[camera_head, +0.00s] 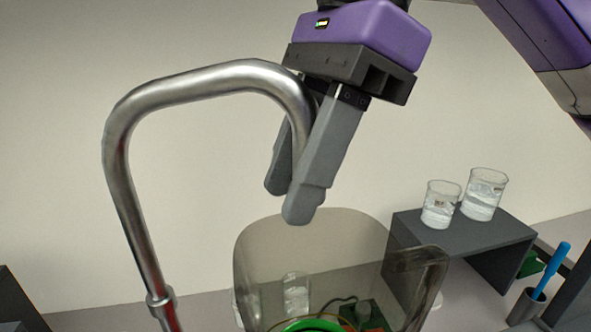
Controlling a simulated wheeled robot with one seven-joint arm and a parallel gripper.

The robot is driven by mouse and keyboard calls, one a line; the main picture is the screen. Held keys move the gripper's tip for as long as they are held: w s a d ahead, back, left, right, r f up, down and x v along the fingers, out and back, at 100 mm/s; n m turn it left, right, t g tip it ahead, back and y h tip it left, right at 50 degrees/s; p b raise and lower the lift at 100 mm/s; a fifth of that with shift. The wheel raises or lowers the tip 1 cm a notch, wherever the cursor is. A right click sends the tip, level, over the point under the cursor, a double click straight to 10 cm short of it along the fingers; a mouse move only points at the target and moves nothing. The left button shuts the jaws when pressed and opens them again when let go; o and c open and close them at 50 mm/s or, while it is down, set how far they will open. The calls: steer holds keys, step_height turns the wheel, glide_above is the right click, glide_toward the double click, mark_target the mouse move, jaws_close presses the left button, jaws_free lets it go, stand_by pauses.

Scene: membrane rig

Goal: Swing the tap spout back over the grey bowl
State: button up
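The tap spout (205,82) is a shiny bent metal pipe that rises from an upright at the lower left, runs right across the top and turns down on the right. My gripper (289,203) is at this downturned end, pointing down. Its two grey fingers are apart, one in front of the spout end and one behind it. The near finger hides part of the pipe and its tip. I cannot tell whether the fingers press on it.
A smoky see-through tank (320,245) stands below my gripper, with a green ring (312,325) low at its front. At right, two beakers (441,205) (484,195) stand on a dark riser (465,243). A cup with a blue-handled tool (552,270) is at far right.

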jaws_close()
stand_by(1.2)
